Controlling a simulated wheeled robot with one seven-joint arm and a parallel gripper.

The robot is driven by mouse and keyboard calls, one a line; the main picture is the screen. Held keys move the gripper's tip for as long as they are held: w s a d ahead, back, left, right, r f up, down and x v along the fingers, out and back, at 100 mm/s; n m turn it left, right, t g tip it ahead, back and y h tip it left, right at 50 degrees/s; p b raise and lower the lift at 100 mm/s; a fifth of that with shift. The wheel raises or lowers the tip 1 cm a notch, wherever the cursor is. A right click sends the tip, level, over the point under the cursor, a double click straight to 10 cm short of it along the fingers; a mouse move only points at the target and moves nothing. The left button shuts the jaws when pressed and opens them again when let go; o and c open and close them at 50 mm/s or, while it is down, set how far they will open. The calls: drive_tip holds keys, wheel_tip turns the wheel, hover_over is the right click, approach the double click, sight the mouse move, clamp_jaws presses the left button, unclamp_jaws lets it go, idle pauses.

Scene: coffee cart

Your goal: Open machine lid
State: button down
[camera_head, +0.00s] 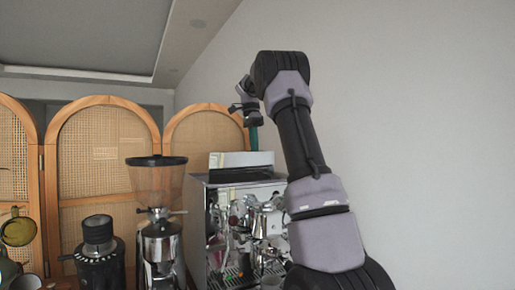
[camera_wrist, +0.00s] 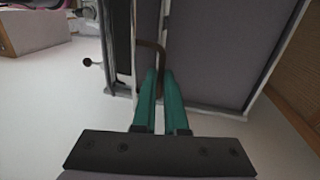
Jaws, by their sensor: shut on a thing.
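The espresso machine (camera_head: 245,205) is a shiny metal box in the middle of the head view, with portafilters and taps on its front. Its lid (camera_head: 240,161) shows as a pale slab with a dark front on top; I cannot tell how far it is raised. In the wrist view the lid (camera_wrist: 220,50) is a grey panel with a light rim. My gripper (camera_head: 254,146) is above the lid, teal fingers pointing down. In the wrist view my gripper (camera_wrist: 161,75) is shut on the handle, its lower part hidden between the fingers.
A coffee grinder (camera_head: 158,215) with a clear hopper stands left of the machine. A black grinder (camera_head: 98,250) is further left. Wooden rattan screens (camera_head: 100,150) stand behind.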

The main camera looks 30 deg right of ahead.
drive_tip(key=shift+w+a+f+g, duration=0.1)
drive_tip(key=shift+w+f+g, duration=0.3)
drive_tip(key=shift+w+g, duration=0.35)
drive_tip(key=shift+w, duration=0.2)
drive_tip(key=c, duration=1)
unclamp_jaws()
drive_tip(key=shift+o, duration=0.2)
drive_tip(key=shift+r, duration=0.1)
drive_tip(key=shift+s, duration=0.15)
